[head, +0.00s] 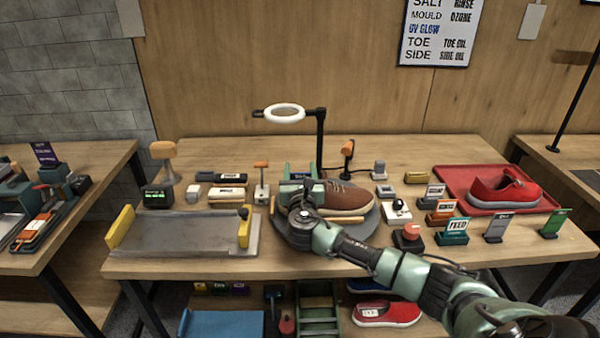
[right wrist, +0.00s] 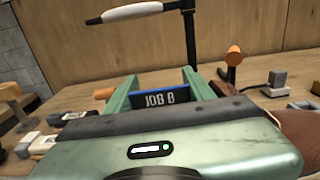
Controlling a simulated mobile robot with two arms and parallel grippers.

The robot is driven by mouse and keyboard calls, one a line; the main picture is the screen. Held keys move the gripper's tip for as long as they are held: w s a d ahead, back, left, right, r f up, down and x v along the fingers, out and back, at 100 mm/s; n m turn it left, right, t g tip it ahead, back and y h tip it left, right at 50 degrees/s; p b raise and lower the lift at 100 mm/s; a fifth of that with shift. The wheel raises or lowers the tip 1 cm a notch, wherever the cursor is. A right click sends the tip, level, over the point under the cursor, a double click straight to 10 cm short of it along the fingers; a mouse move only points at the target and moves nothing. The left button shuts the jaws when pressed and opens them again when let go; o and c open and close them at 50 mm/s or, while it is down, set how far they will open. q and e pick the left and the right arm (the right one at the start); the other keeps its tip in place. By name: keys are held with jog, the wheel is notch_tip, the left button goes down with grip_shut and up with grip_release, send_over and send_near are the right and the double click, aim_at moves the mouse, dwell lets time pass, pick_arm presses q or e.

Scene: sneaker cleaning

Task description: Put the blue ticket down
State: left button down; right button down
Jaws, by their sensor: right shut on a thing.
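The blue ticket (right wrist: 160,99), marked JOB B, is between the green fingers of my right gripper (right wrist: 158,90) in the right wrist view. The gripper is shut on it, and the ticket stands with its lettering facing the camera. The hand hides part of the sneaker. I cannot tell whether the ticket touches anything below. My left gripper is not in view.
The sneaker sits on a dark round stand (head: 363,227), with a ring lamp (head: 284,113) behind. A grey tray (head: 180,236) with yellow ends is left. A red tray (head: 453,189) with a red shoe (head: 500,190) and several small signs, including FEED (head: 454,230), are right.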

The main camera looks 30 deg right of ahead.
jog(key=shift+f, duration=0.2)
jog(key=c, duration=0.8)
grip_release()
jog(key=shift+c, duration=0.2)
jog(key=b+v, duration=0.1)
jog(key=v, duration=1.1)
jog(key=shift+a+f, duration=0.1)
